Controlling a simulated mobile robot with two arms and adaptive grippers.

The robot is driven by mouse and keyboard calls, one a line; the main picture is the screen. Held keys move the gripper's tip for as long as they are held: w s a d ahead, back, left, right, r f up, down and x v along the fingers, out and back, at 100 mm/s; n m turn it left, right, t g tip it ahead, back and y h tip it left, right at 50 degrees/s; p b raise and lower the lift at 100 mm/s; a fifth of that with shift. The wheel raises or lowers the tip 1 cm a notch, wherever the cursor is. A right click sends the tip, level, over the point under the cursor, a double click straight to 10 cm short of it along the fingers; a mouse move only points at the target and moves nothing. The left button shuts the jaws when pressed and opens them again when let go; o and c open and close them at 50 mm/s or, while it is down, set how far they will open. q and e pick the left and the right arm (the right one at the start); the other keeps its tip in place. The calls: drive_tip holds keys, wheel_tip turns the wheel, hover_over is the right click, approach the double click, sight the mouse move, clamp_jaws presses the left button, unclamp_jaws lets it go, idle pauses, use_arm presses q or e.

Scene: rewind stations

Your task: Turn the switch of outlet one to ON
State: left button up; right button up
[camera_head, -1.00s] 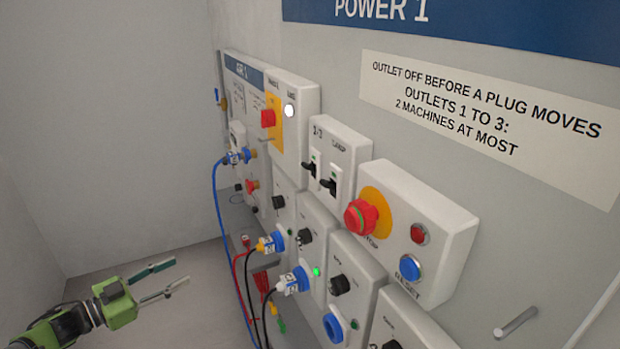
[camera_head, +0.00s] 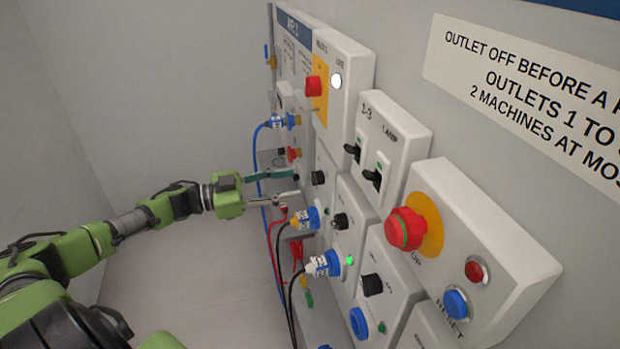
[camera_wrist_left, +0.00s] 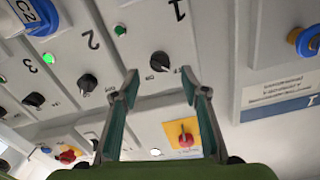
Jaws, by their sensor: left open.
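The switch of outlet one is a black rotary knob (camera_head: 318,178) on a pale box on the wall. In the left wrist view the knob (camera_wrist_left: 160,61) lies below the numeral 1, and a dark green lamp (camera_wrist_left: 120,30) sits to its left. My left gripper (camera_head: 298,185) is open just left of the knob in the head view. In the wrist view the two fingertips (camera_wrist_left: 159,75) flank the knob with gaps on both sides; whether they reach its depth I cannot tell. The knob's printed marks are too small to read. My right gripper is not in view.
Switch two (camera_wrist_left: 88,85) is beside the left finger, and a lit green lamp (camera_head: 350,261) shows near a plug (camera_head: 322,263). Another blue plug (camera_head: 305,218) and cables hang below the gripper. A red emergency button (camera_head: 405,228) and lamp switches (camera_head: 372,178) are to the right.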

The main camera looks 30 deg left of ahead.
sight(317, 178)
use_arm(q)
drive_tip(key=p+x, duration=0.1)
drive_tip(key=x, duration=0.5)
drive_tip(key=c, duration=1.1)
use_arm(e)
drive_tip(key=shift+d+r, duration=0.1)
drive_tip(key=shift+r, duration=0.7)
